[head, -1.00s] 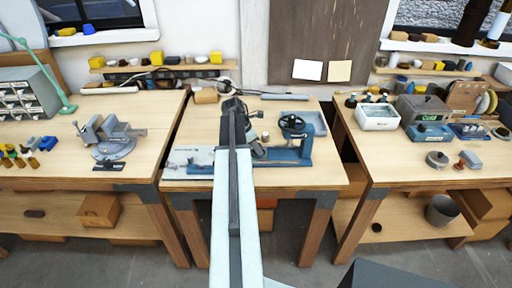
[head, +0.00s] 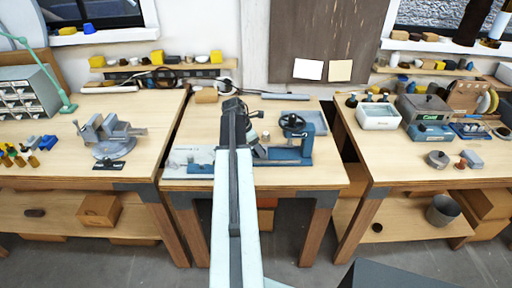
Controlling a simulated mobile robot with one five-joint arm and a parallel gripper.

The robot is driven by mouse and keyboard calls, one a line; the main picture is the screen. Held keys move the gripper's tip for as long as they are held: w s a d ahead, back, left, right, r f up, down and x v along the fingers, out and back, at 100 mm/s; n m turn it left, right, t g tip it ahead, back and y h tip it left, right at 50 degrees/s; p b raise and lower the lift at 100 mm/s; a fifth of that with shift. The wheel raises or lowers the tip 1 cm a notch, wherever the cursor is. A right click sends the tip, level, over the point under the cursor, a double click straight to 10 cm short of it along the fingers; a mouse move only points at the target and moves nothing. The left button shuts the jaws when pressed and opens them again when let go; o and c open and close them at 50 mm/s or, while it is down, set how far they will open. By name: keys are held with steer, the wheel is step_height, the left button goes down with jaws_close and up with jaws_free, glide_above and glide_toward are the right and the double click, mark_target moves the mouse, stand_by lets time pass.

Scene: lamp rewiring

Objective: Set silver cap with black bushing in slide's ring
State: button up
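My arm reaches from the bottom of the head view over the middle bench. Its dark end with my gripper (head: 236,112) is above the left part of a blue bench device; the fingers are hidden or too small to make out. The blue device (head: 293,153) has a dark handwheel (head: 293,122) on its right side. A small pale, silvery piece (head: 266,136) shows just right of my arm, at the device's left end; I cannot tell if it is the cap. The black bushing and the slide's ring cannot be made out; my arm covers that area.
A grey-blue tray (head: 309,116) lies behind the handwheel. A pale plate (head: 190,156) lies left of my arm. A vise (head: 110,134) stands on the left bench; a white bin (head: 377,117) and blue-grey boxes stand on the right bench. The middle bench's front right is clear.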

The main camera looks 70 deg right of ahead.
steer(key=shift+r, duration=0.1)
steer(key=p+v, duration=0.7)
steer(key=shift+w+r, duration=0.15)
steer(key=shift+r, duration=0.1)
steer(key=shift+a, duration=0.15)
steer(key=p+v, duration=0.8)
steer(key=v, duration=0.1)
steer(key=shift+s+d+p, duration=0.35)
steer(key=shift+d+p, duration=0.05)
steer(key=shift+r, duration=0.15)
